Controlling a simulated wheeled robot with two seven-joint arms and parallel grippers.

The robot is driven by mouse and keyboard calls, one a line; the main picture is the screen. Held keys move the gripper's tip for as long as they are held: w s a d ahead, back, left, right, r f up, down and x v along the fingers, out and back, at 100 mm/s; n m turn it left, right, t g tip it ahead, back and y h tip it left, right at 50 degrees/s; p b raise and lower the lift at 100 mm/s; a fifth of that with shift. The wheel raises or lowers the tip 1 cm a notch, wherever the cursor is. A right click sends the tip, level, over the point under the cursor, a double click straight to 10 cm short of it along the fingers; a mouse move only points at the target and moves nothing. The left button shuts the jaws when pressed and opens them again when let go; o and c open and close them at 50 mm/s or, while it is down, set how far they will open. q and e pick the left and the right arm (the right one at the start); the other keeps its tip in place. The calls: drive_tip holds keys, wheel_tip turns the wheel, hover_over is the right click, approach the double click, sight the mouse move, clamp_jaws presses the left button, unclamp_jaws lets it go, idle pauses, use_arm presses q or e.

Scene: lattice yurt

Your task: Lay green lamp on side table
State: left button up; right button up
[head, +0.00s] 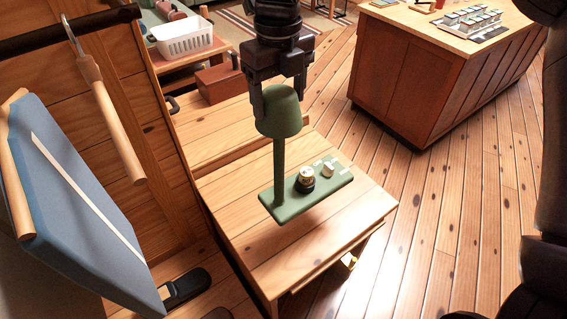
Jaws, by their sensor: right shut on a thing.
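The green lamp (280,112) has a bell shade, a thin post and a flat rectangular green base (290,205). A dark-banded round piece (306,179) and a small pale cylinder (328,169) sit on the base. My right gripper (279,92) points down from above and is shut on the lamp's shade. The lamp is upright over the wooden side table (345,225); I cannot tell whether its base touches the top. My left gripper is not in view.
Bare tabletop surrounds the base. At left are a blue padded panel (75,190) and a hanging wooden bar (115,125). Behind are a white basket (186,40) and a reddish-brown box (220,83). A wooden counter (420,70) stands at the upper right, with open floor before it.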

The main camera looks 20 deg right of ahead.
sight(280, 154)
wheel_tip(280, 154, down, 12)
drive_tip(key=shift+w+f, duration=0.1)
drive_tip(key=shift+f+p, duration=0.35)
drive_tip(key=shift+f, duration=1.2)
drive_tip(key=o, duration=1.7)
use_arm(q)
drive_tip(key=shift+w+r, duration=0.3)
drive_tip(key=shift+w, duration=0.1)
use_arm(e)
wheel_tip(280, 154, up, 12)
drive_tip(key=shift+r+b, duration=0.1)
drive_tip(key=shift+b, duration=0.55)
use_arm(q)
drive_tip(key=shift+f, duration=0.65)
